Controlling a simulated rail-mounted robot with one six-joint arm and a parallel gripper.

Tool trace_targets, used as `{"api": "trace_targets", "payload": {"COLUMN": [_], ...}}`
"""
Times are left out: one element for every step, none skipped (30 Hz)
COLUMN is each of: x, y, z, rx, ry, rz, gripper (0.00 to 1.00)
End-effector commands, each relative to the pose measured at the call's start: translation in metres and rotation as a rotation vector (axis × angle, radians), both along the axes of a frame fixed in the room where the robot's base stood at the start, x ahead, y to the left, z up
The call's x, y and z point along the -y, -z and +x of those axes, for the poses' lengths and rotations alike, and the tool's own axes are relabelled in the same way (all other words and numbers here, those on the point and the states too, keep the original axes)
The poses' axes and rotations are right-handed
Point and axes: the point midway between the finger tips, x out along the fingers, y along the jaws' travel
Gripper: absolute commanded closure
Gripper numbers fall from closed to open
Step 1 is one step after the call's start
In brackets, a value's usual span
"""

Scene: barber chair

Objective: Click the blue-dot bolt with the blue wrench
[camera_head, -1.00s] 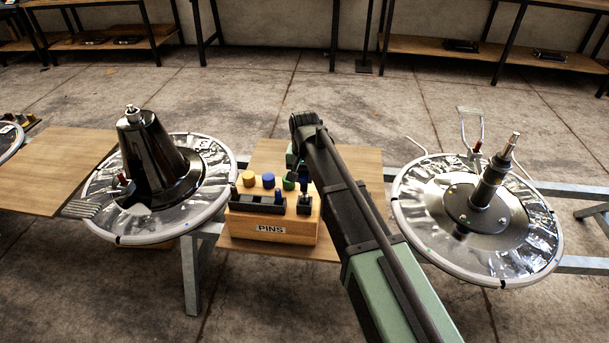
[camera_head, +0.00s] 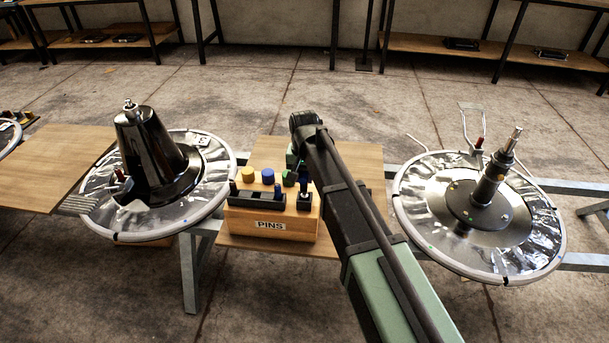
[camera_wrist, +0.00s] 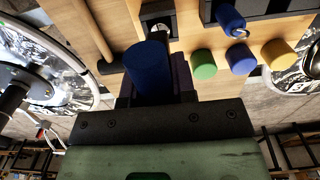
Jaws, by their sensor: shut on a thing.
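My gripper (camera_wrist: 150,85) is shut on the blue cylindrical handle of the blue wrench (camera_wrist: 148,68). In the head view my arm hides most of the gripper; a bit of blue shows above a black holder (camera_head: 304,201) at the right of the PINS block. In the wrist view this holder (camera_wrist: 158,22) is just beyond the handle; I cannot tell whether the wrench is still seated in it. Two round wheel-like discs stand left (camera_head: 215,200) and right (camera_head: 415,225). Small coloured dots show on their rims, too small to tell which bolt is blue-dotted.
The wooden PINS block (camera_head: 250,231) carries yellow (camera_wrist: 277,53), blue (camera_wrist: 240,58) and green (camera_wrist: 204,64) caps close beside my gripper. Another blue-handled piece (camera_wrist: 230,20) sits in a black rack. A black cone (camera_head: 150,155) and a spindle (camera_head: 490,185) rise from the discs.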

Motion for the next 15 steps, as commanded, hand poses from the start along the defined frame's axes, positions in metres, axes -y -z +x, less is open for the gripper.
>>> {"api": "trace_targets", "payload": {"x": [0.0, 0.0, 0.0, 0.0, 0.0, 0.0, 0.0, 0.0, 0.0, 0.0, 0.0, 0.0, 0.0, 0.0, 0.0], "y": [0.002, 0.0026, 0.0033, 0.0039, 0.0045, 0.0053, 0.0059, 0.0065, 0.0073, 0.0078, 0.0081, 0.0084, 0.0084, 0.0083, 0.0081], "z": [0.0, 0.0, 0.0, 0.0, 0.0, 0.0, 0.0, 0.0, 0.0, 0.0, 0.0, 0.0, 0.0, 0.0, 0.0], "rx": [0.0, 0.0, 0.0, 0.0, 0.0, 0.0, 0.0, 0.0, 0.0, 0.0, 0.0, 0.0, 0.0, 0.0, 0.0], "ry": [0.0, 0.0, 0.0, 0.0, 0.0, 0.0, 0.0, 0.0, 0.0, 0.0, 0.0, 0.0, 0.0, 0.0, 0.0], "rz": [0.0, 0.0, 0.0, 0.0, 0.0, 0.0, 0.0, 0.0, 0.0, 0.0, 0.0, 0.0, 0.0, 0.0, 0.0], "gripper": [1.0, 1.0, 1.0, 1.0, 1.0, 1.0, 1.0, 1.0, 1.0, 1.0, 1.0, 1.0, 1.0, 1.0, 1.0]}}
